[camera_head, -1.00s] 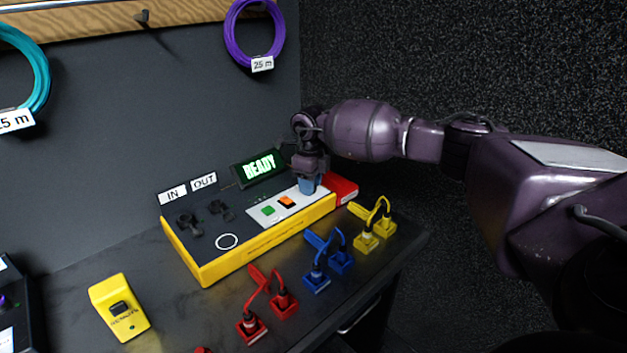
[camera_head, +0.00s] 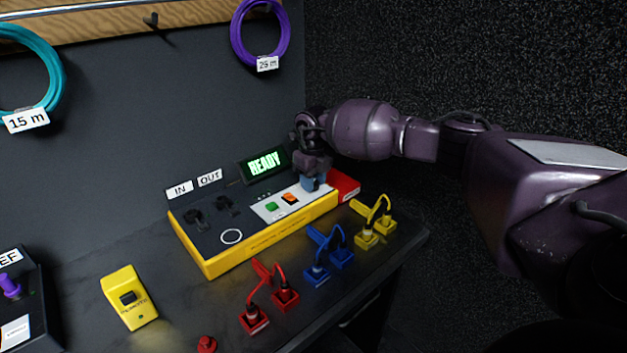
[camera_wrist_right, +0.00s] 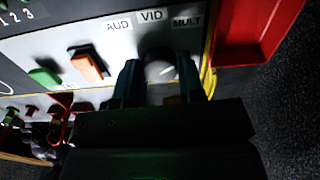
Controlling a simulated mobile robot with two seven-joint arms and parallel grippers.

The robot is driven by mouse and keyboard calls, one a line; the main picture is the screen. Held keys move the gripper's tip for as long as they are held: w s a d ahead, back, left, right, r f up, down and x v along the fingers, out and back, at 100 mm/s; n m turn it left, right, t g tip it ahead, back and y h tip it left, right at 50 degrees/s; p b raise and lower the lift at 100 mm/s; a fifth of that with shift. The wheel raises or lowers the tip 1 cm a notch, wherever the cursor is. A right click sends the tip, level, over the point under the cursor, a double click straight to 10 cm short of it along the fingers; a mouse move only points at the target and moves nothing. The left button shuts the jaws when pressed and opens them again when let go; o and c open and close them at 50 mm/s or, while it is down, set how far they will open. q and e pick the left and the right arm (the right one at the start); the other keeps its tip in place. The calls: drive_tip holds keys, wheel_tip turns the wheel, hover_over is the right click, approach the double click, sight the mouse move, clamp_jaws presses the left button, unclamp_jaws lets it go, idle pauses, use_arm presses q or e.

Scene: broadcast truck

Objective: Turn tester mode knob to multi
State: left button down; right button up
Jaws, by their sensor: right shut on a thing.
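The yellow-edged tester (camera_head: 280,238) stands on the dark bench, its screen (camera_head: 264,164) reading READY. My right gripper (camera_head: 314,184) reaches down onto the right end of its panel. In the right wrist view, its two fingers (camera_wrist_right: 158,82) are shut on the round mode knob (camera_wrist_right: 160,70), one on each side. The labels AUD (camera_wrist_right: 118,25), VID (camera_wrist_right: 151,15) and MULT (camera_wrist_right: 187,21) sit just beyond the knob. Which label the knob points to cannot be told. In the head view the gripper hides the knob. My left gripper is not in view.
Green (camera_wrist_right: 45,77) and orange (camera_wrist_right: 86,66) buttons lie left of the knob. A red tray (camera_wrist_right: 255,30) adjoins the tester's right end. Red, blue (camera_head: 330,255) and yellow (camera_head: 374,228) cable links stand in front.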

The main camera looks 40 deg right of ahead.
drive_tip(key=o, duration=0.9)
drive_tip(key=shift+r, duration=0.1)
wheel_tip(320, 180, up, 11)
drive_tip(key=shift+f+p, duration=0.15)
drive_tip(key=shift+p, duration=0.55)
drive_tip(key=shift+f, duration=0.1)
